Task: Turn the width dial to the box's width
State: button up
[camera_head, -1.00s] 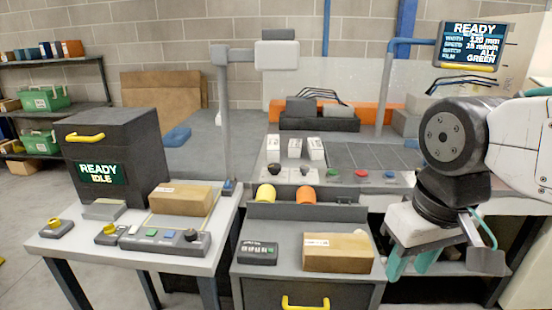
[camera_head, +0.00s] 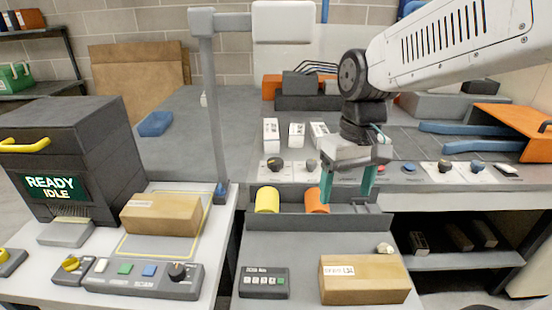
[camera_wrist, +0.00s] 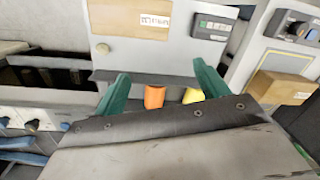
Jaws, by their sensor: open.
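My gripper (camera_head: 347,187) is open and empty, its green fingers pointing down in front of the long control panel, right of the orange roll. In the wrist view its two fingers (camera_wrist: 160,85) stand wide apart with nothing between them. The panel carries a black dial (camera_head: 276,165) and a grey dial (camera_head: 311,165) at left, and two more dials (camera_head: 443,166) and (camera_head: 477,166) at right. Their labels are too small to read, so I cannot tell which sets width. A labelled cardboard box (camera_head: 363,280) lies on the front cabinet; another box (camera_head: 160,215) lies on the left table.
Yellow (camera_head: 267,199) and orange (camera_head: 317,200) rolls sit in a tray below the panel. White cartons (camera_head: 271,134) stand behind the dials. A grey post (camera_head: 216,110) rises left of the panel. The left table's control box (camera_head: 140,275) has another dial.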

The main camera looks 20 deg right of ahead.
jog(key=w+a+f+n+t+y, duration=0.1)
jog(key=w+f, duration=0.4)
jog(key=w, duration=0.9)
jog(key=w+a+f+n+t, duration=0.15)
jog(key=w+f, duration=0.25)
jog(key=w, duration=0.9)
jog(key=n+t, duration=0.2)
jog(key=n, duration=0.1)
send_near(276, 161)
jog(key=f, duration=0.1)
jog(key=shift+m, duration=0.25)
jog(key=x, duration=0.8)
jog(key=shift+w+r, duration=0.1)
jog(key=shift+w, duration=0.05)
jog(key=shift+y, duration=0.3)
jog(key=shift+a, duration=0.1)
jog(key=c, duration=1)
